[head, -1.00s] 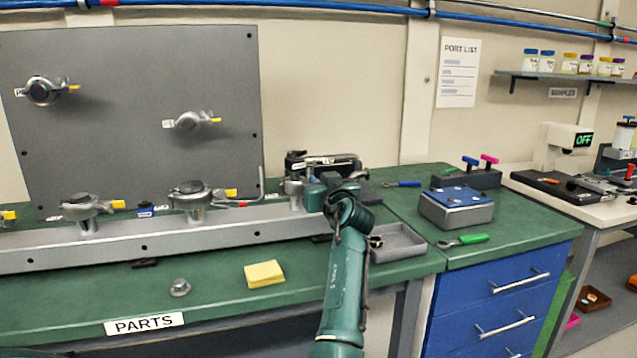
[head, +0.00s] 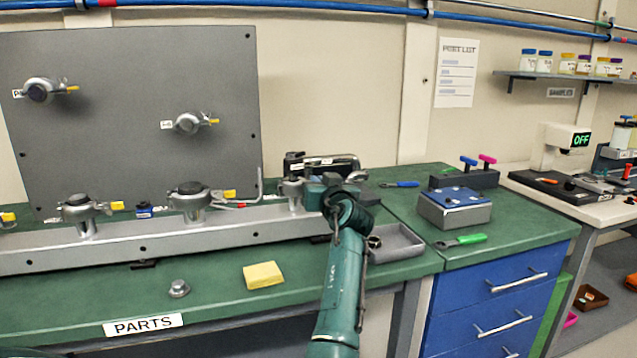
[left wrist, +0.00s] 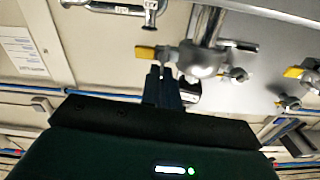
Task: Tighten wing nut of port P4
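A bench rail (head: 150,237) carries several metal ports with clamps and yellow-tipped wing nuts. I cannot read which label is P4. My left gripper (head: 318,190) is at the rightmost port (head: 292,190) on the rail and hides part of it. In the left wrist view, a port clamp (left wrist: 203,62) with a yellow tab (left wrist: 147,52) is just beyond my left fingertips (left wrist: 163,72). The fingers look close together beside the tab; I cannot tell if they touch it or are shut. My right gripper is not in view.
A grey panel (head: 130,110) behind holds two more ports. A grey tray (head: 398,243) lies right of my arm. A yellow pad (head: 263,275) and a small metal part (head: 178,288) lie in front of the rail. A blue-topped box (head: 455,207) stands on the right bench.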

